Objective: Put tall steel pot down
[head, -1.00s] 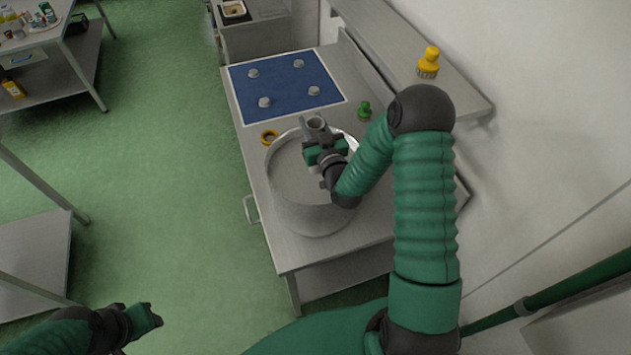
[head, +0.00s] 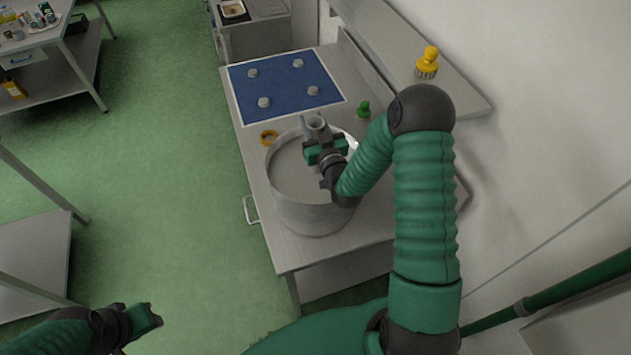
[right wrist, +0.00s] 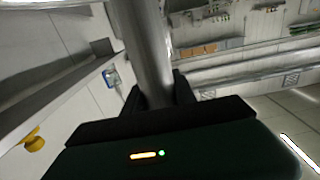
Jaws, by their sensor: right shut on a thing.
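The tall steel pot (head: 312,215) is a wide grey cylinder with an open top. It is upright over the near part of the steel worktop (head: 285,250); I cannot tell whether its base touches. My right gripper (head: 314,134) is at the pot's far rim and shut on a pale tubular steel part, which seems to be the pot's handle. In the right wrist view, this steel bar (right wrist: 150,50) stands between the dark fingers. My arm hides the pot's right side. My left gripper (head: 155,314) is empty at the lower left, its tips apart, away from the pot.
A yellow ring (head: 269,138) lies close to the pot's far left. A green knobbed piece (head: 364,109) stands behind it. A blue panel (head: 285,85) with several grey knobs covers the far worktop. A yellow brush (head: 428,63) stands on the wall shelf (head: 385,45).

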